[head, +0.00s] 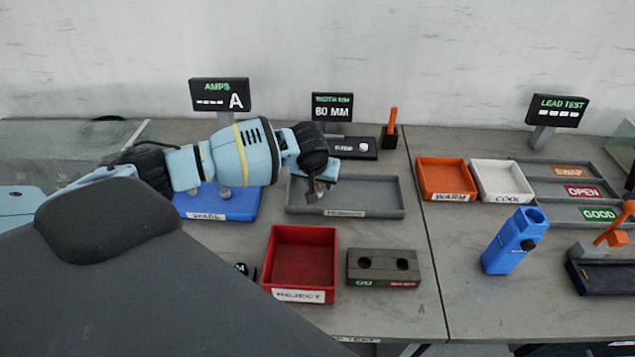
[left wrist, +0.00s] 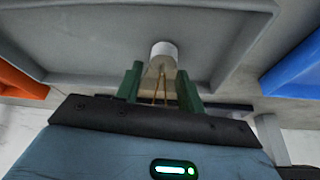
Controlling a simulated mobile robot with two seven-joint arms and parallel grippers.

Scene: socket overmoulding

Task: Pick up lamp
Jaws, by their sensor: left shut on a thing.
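My left gripper (head: 318,190) reaches in from the left and points down into the grey tray (head: 375,195) at the middle back. In the left wrist view its two green fingers (left wrist: 161,88) are shut on a small lamp (left wrist: 164,50) with a pale cylindrical end and thin copper-coloured leads running between the fingers. The grey tray (left wrist: 85,75) lies right behind the lamp; I cannot tell whether the lamp touches it. In the head view the lamp is hidden or too small to make out. My right gripper is not in view.
A blue tray (head: 235,205) stands left of the grey tray. In front are a red REJECT bin (head: 303,242) and a dark two-hole block (head: 384,267). Orange WARM (head: 446,175) and white COOL (head: 500,180) bins and a blue holder (head: 512,243) stand to the right.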

